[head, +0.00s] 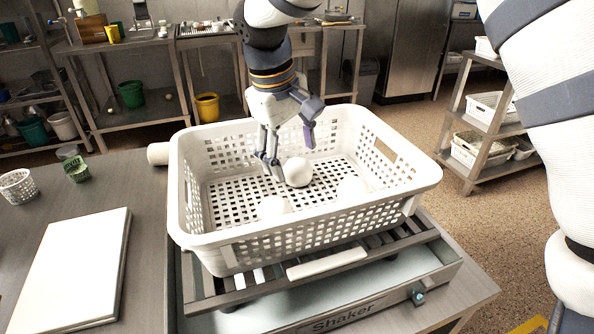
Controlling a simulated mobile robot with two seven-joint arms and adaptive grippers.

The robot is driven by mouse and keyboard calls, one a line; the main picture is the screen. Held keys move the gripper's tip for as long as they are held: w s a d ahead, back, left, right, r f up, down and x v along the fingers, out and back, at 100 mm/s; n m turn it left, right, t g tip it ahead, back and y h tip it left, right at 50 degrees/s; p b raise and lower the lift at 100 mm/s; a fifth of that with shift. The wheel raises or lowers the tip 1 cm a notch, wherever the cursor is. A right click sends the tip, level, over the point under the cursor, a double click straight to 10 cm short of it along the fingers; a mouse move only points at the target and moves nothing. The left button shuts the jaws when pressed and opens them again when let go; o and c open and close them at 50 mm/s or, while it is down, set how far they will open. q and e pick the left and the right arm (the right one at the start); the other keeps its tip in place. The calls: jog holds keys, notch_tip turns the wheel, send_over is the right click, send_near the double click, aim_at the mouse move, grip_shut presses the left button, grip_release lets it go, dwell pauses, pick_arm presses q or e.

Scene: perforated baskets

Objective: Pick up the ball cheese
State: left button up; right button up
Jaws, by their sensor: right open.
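A white ball cheese (297,172) lies on the floor of a white perforated basket (305,236). My right gripper (290,148) reaches down into the basket from above, open. One finger is left of the ball cheese and the other is above it to the right. I cannot tell whether the left finger touches the ball. My left gripper is not in view.
The basket stands on a slatted shaker (340,316) on a grey table. A white board (68,265), a small white basket (18,187) and a green cup (76,170) are on the left. Shelves with white crates (478,150) stand at right. The basket walls surround the gripper.

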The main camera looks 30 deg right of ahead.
aim_at(294, 161)
jog(key=x, duration=0.3)
jog(key=shift+s+f, duration=0.1)
jog(key=shift+a, duration=0.1)
jog(key=c, duration=1.3)
jog(key=shift+o, duration=0.2)
